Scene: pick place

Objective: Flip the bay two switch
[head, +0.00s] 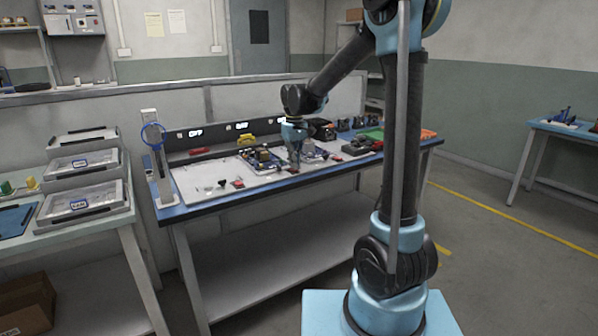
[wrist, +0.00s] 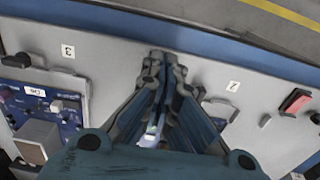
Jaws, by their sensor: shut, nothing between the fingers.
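My gripper (wrist: 158,60) points down over the white panel of the workbench, its fingers together and empty. It also shows in the head view (head: 296,160), low over the bench front. In the wrist view, a tag (wrist: 233,85) that seems to read 2, upside down, lies right of the fingertips. A red switch (wrist: 295,102) with a dark base is farther right, apart from the fingers.
A tag reading 3 (wrist: 68,52) and a blue device board (wrist: 70,118) with knobs lie left of the fingers. A blue edge strip (wrist: 200,45) runs along the bench front. A yellow part (head: 246,141) and a green tray (head: 371,134) sit on the bench.

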